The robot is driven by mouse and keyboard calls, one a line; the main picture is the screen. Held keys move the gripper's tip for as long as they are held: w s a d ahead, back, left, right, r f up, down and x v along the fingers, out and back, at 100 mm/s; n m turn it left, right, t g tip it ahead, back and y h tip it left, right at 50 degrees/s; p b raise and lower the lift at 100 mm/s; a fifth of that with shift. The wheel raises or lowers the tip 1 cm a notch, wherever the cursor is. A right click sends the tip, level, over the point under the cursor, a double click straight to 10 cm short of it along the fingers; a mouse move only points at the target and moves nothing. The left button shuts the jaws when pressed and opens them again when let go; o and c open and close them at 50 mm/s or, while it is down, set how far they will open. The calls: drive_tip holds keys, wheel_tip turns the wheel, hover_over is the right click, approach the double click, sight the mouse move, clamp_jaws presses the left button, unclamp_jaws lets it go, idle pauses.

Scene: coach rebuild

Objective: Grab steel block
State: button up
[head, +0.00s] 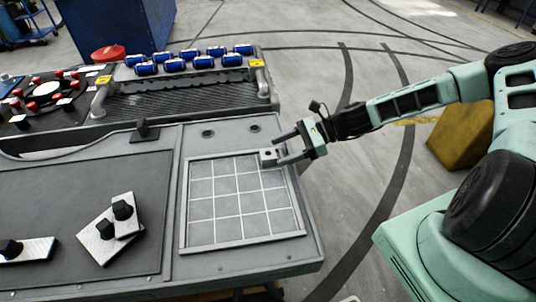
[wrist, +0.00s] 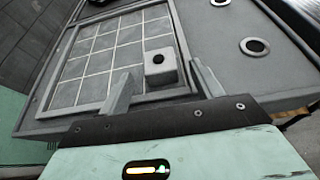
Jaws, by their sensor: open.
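The steel block (head: 268,157) is a small light-grey block with a dark round hole in its top. It sits at the upper right corner of the gridded tray (head: 185,215) on the bench. My gripper (head: 283,147) is open, with one finger on each side of the block. The fingertips also show in the wrist view (wrist: 160,86). I cannot tell whether either finger touches the block.
Metal plates with black knobs (head: 112,225) lie on the dark panel (head: 50,210) at left. A raised tray rim surrounds the grid. Two round holes (head: 208,133) are in the bench top. The floor to the right has a yellow block (head: 462,138).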

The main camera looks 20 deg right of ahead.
drive_tip(key=shift+x, duration=1.05)
drive_tip(key=c, duration=1.4)
drive_tip(key=shift+r, duration=0.1)
